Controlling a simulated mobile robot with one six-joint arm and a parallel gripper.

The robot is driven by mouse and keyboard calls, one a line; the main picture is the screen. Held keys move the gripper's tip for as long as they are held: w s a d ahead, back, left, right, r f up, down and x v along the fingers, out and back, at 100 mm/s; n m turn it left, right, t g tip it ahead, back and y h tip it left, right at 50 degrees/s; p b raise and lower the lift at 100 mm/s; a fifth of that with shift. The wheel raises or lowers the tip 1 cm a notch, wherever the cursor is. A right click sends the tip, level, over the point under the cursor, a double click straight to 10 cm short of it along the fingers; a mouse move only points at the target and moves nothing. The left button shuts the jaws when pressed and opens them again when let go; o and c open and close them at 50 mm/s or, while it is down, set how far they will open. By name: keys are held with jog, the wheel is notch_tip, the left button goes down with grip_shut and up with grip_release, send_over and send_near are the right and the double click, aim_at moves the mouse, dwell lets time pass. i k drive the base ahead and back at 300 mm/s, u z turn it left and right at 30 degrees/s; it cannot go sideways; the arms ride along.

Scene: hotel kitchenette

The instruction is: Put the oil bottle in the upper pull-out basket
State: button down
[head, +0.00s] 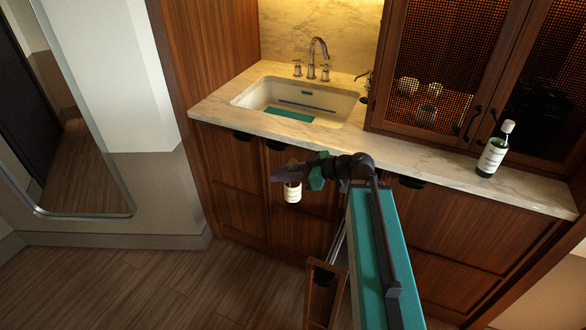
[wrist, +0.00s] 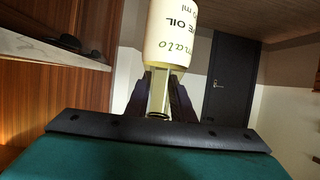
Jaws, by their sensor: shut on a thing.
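The oil bottle (wrist: 172,38) has a pale label with dark lettering that includes "OIL". In the head view its label (head: 293,192) shows just below my gripper (head: 285,174), in front of the cabinet doors. My gripper is shut on the bottle's neck, seen between the fingers (wrist: 160,95) in the wrist view. The bottle is held in the air, clear of the counter. A narrow pull-out unit (head: 326,292) stands open below the counter, with a metal rail (head: 337,243) showing. My arm hides much of it, and I cannot make out the upper basket.
A dark green bottle with a white label (head: 492,155) stands on the marble counter (head: 430,153) at right. A sink (head: 335,103) with a faucet (head: 318,55) is at the back. A mirror (head: 70,110) is at left. The floor (head: 150,285) at left is clear.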

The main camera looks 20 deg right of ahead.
aim_at(345, 247)
jog(key=u, duration=0.25)
jog(key=k, duration=1.45)
jog(key=u, duration=0.8)
